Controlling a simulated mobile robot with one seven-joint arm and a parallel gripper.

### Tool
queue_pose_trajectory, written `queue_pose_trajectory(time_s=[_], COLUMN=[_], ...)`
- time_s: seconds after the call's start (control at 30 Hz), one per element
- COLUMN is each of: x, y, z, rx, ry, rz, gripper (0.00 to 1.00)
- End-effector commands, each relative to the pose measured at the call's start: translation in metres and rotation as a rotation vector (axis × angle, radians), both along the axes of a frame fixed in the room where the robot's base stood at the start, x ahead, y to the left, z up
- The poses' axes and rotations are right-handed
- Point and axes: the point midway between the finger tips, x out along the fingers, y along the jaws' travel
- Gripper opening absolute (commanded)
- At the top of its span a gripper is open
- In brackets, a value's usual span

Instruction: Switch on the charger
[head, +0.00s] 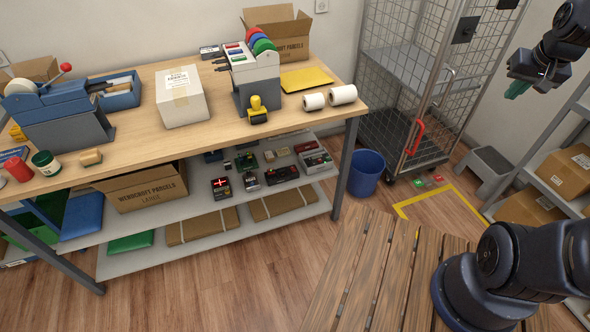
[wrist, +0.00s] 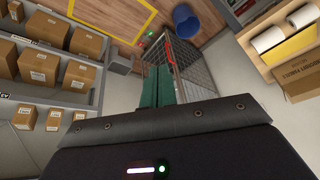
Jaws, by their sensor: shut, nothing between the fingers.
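Several small dark devices and boxes sit on the upper lower shelf under the counter in the head view. Among them are a black unit with a red-and-white face (head: 221,188), a dark unit (head: 251,181) beside it, and a larger dark and red unit (head: 314,158) at the right end. They are too small for me to tell which is the charger or to read any switch. My gripper (head: 517,90), with green fingers, is high at the upper right, far from the shelf. Its green fingers (wrist: 157,88) are together and empty in the wrist view.
The counter (head: 140,146) holds a tape machine, parcel and rolls. A blue bin (head: 366,172) stands right of its leg, before a wire cage trolley (head: 400,110). A slatted wooden surface (head: 375,275) is in the foreground. The floor before the shelves is clear.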

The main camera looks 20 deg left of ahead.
Motion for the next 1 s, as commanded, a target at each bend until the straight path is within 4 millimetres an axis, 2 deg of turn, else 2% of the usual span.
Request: queue_pose_trajectory(time_s=[0.1, 0.5, 0.77, 1.0], x=[0.023, 0.091, 0.127, 0.155], y=[0.016, 0.075, 0.119, 0.163], z=[-0.01, -0.051, -0.087, -0.126], rx=[0.005, 0.018, 0.022, 0.022], ry=[0.005, 0.004, 0.003, 0.001], rz=[0.023, 0.086, 0.126, 0.163], gripper=[0.0, 0.0, 0.0, 0.0])
